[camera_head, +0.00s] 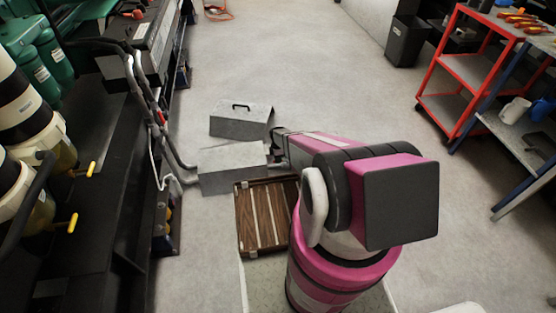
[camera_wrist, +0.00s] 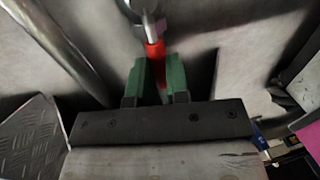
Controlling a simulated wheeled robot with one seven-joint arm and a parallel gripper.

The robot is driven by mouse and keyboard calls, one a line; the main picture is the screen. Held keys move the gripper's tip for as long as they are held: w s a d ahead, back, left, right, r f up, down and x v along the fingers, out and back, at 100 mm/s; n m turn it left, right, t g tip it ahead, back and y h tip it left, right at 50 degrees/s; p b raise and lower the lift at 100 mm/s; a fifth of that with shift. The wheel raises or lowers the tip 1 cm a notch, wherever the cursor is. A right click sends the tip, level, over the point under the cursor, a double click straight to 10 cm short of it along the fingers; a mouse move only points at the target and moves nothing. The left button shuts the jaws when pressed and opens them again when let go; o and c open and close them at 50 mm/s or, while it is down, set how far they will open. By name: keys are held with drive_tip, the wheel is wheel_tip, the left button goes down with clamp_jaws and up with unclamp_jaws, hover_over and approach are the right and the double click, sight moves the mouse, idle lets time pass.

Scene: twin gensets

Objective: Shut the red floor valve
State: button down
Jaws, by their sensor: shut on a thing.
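The red valve handle (camera_wrist: 155,50) shows at the top middle of the wrist view, joined to a grey metal fitting (camera_wrist: 146,14) above it. My gripper (camera_wrist: 159,63) has its green fingers on either side of the red handle and is shut on it. Part of the handle is hidden between the fingers. In the head view my arm reaches left and away, low over the floor. The valve and my fingertips cannot be made out there.
A grey metal box with a handle (camera_head: 240,119) stands near my arm's end, another grey block (camera_head: 232,167) nearer. A wooden slatted pallet (camera_head: 262,218) lies beside my arm. Genset pipes (camera_head: 150,110) run along the left. A red trolley (camera_head: 468,72) stands right. Middle floor is clear.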

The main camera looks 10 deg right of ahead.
drive_tip(key=w+d+m+t+y, duration=0.2)
drive_tip(key=w+d+m, duration=0.3)
drive_tip(key=m, duration=1.3)
drive_tip(key=shift+w+d, duration=0.2)
drive_tip(key=shift+d, duration=0.4)
drive_tip(key=c, duration=1.1)
unclamp_jaws()
drive_tip(key=shift+r, duration=0.1)
wheel_tip(320, 180, up, 10)
drive_tip(key=d, duration=0.2)
drive_tip(key=shift+r, duration=0.2)
